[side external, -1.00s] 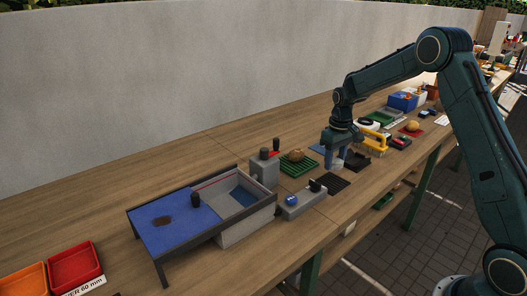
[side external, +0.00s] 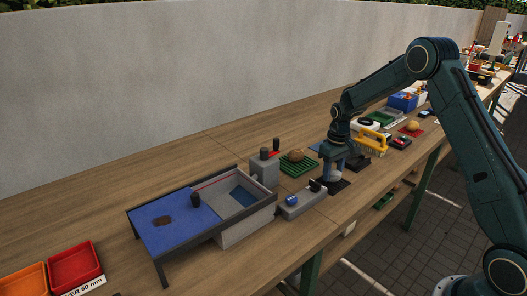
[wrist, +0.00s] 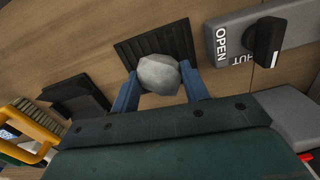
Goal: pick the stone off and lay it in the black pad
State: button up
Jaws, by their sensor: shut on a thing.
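A pale grey, rounded stone (wrist: 158,73) is held between the two blue fingers of my gripper (wrist: 160,82) in the wrist view. The black ribbed pad (wrist: 155,44) lies on the table behind and partly below the stone in that view. In the side view, my gripper (side external: 333,173) is low over the black pad (side external: 340,186) and covers part of it. I cannot tell whether the stone touches the pad. The stone is hard to make out in the side view.
A grey switch box with a black knob (wrist: 265,40) stands close beside the pad. A potato (side external: 295,155) sits on a green rack (side external: 297,168). A yellow-handled brush (side external: 374,140) and a dark block (wrist: 75,97) are nearby.

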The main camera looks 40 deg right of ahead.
jog(key=shift+f, duration=0.1)
jog(key=shift+f, duration=0.45)
jog(key=o, duration=1.1)
jog(key=shift+r, duration=0.1)
notch_tip(320, 180, up, 14)
